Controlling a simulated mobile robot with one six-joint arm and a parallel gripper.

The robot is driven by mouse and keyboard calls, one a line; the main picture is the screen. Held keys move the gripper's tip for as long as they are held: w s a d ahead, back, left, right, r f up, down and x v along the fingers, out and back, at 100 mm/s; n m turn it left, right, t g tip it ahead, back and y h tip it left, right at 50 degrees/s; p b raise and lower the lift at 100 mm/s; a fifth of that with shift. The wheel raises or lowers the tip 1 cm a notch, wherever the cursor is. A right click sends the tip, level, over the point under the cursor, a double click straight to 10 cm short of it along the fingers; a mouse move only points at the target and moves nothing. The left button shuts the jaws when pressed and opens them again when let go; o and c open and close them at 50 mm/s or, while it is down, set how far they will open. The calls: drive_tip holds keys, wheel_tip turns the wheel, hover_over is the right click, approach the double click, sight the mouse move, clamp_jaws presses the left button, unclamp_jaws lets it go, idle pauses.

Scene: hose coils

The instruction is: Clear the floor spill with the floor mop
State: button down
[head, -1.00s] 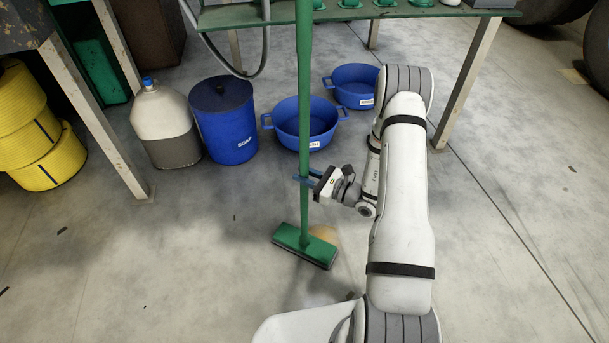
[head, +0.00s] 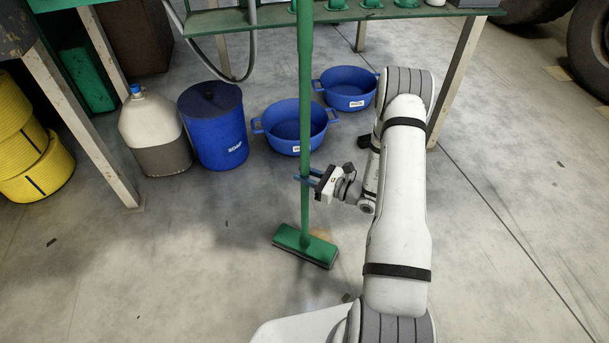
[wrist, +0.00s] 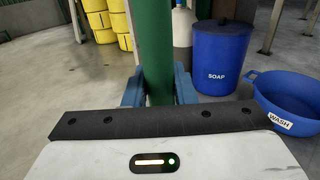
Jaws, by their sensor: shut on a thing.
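The green floor mop (head: 305,130) stands upright, with its flat green head (head: 305,246) on the concrete floor. In the wrist view the handle (wrist: 154,50) rises between my blue fingers. A small tan patch (head: 321,233), which looks like the spill, shows on the floor at the far right edge of the mop head. The head may hide part of it.
A blue SOAP bin (head: 213,130), a grey-white jug (head: 153,135) and two blue tubs, one (head: 290,128) labelled WASH, stand beyond the mop. A green workbench (head: 410,14) is behind; yellow coils (head: 40,168) lie left. Floor at right is open.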

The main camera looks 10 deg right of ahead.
drive_tip(key=shift+d, duration=0.2)
drive_tip(key=shift+w+d, duration=0.2)
drive_tip(key=shift+d, duration=0.45)
drive_tip(key=shift+w+d, duration=0.2)
drive_tip(key=shift+d, duration=0.6)
drive_tip(key=shift+w+d+b, duration=0.2)
drive_tip(key=shift+d+b, duration=0.05)
drive_tip(key=shift+d, duration=0.45)
drive_tip(key=shift+w+d+b, duration=0.2)
drive_tip(key=shift+d, duration=0.45)
drive_tip(key=shift+w+d+b, duration=0.15)
drive_tip(key=shift+w+d, duration=0.05)
drive_tip(key=shift+d, duration=0.55)
drive_tip(key=shift+w+d+b, duration=0.15)
drive_tip(key=shift+w+d, duration=0.05)
drive_tip(key=shift+d, duration=0.7)
drive_tip(key=shift+w+d+b, duration=0.2)
drive_tip(key=shift+d, duration=0.45)
drive_tip(key=shift+w+d+b, duration=0.15)
drive_tip(key=shift+d, duration=0.6)
